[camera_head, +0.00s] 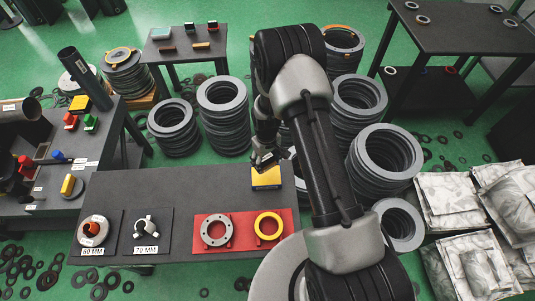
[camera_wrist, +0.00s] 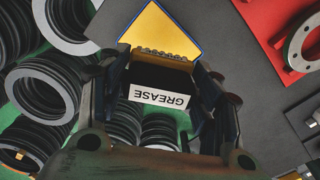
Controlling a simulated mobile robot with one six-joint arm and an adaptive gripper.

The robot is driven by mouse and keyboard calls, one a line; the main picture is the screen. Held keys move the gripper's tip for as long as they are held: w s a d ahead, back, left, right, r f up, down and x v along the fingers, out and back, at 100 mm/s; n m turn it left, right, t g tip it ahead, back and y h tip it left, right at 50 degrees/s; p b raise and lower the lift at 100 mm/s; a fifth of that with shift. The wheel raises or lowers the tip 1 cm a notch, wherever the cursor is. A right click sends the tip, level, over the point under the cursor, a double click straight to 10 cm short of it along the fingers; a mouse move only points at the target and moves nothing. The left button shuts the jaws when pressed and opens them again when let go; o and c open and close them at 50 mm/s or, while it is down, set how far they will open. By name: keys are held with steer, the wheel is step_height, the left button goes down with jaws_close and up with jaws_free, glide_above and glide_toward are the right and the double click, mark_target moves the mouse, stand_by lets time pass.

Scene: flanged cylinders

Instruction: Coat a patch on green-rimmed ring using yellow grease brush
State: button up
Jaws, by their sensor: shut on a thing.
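My gripper (camera_wrist: 165,105) is shut on a black block with a white GREASE label (camera_wrist: 160,95), seen between the fingers in the wrist view. A yellow flat-faced piece (camera_wrist: 165,28) lies just beyond the block, with a row of small bumps at their border. I cannot tell whether block and yellow piece are joined. The yellow piece also shows in the head view (camera_head: 266,178), under my gripper (camera_head: 264,161) at the table's back right. A grey, bolt-holed ring (camera_head: 216,229), faintly greenish in the wrist view (camera_wrist: 303,45), lies on a red mat.
A yellow ring (camera_head: 268,226) shares the red mat (camera_head: 242,235). Parts marked 60 MM (camera_head: 94,230) and 70 MM (camera_head: 145,228) sit on the table's left. Stacks of grey rings (camera_head: 224,115) stand behind the table. The dark tabletop (camera_head: 160,190) is clear in the middle.

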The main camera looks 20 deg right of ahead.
steer(key=shift+a+f+b, duration=0.1)
steer(key=shift+f+b, duration=0.35)
steer(key=shift+f, duration=0.35)
steer(key=shift+f+b, duration=1.25)
steer(key=shift+f, duration=0.95)
steer(key=shift+f+b, duration=0.6)
steer(key=shift+r, duration=0.1)
steer(key=shift+r+p, duration=2.15)
steer(key=shift+r, duration=1.3)
steer(key=shift+r, duration=0.2)
step_height(320, 180, up, 13)
steer(key=s+m, duration=0.2)
step_height(320, 180, up, 10)
steer(key=m, duration=0.2)
glide_above(266, 168)
steer(key=s, duration=0.5)
steer(key=shift+w+d+f, duration=0.1)
steer(key=shift+w+d, duration=0.1)
steer(key=shift+d, duration=0.05)
